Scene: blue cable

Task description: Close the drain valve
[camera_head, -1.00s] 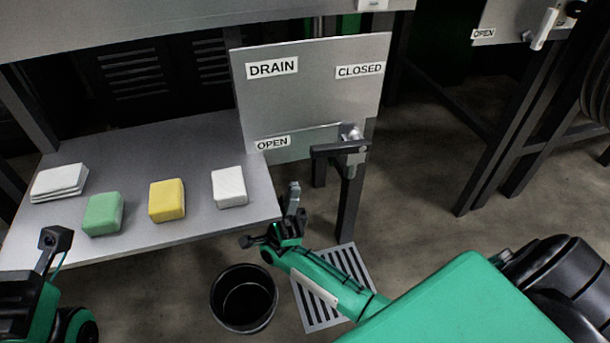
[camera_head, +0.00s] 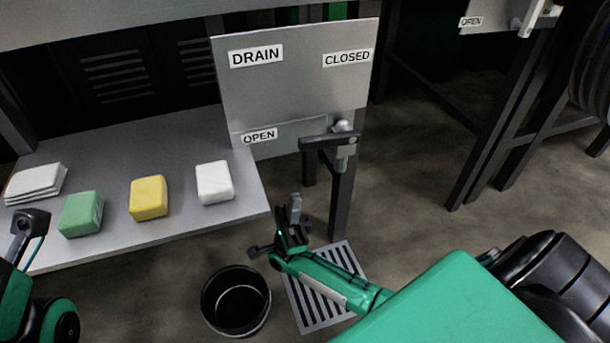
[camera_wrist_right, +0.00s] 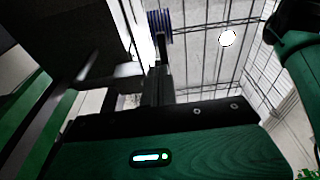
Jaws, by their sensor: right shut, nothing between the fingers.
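The drain valve (camera_head: 342,145) sits at the lower right of a grey panel (camera_head: 290,95) marked DRAIN. The CLOSED label (camera_head: 347,58) is above the valve. My right gripper (camera_head: 294,212) is shut and empty, below and left of the lever and apart from it. My left gripper (camera_head: 28,224) shows partly at the left edge. Its fingers are not clear. The right wrist view shows the ceiling and no valve.
A grey shelf (camera_head: 110,151) holds a white cloth stack (camera_head: 36,183) and green (camera_head: 82,213), yellow (camera_head: 149,197) and white (camera_head: 214,182) blocks. A black bucket (camera_head: 236,300) stands by a floor grate (camera_head: 328,318). A table leg (camera_head: 341,205) stands below the valve.

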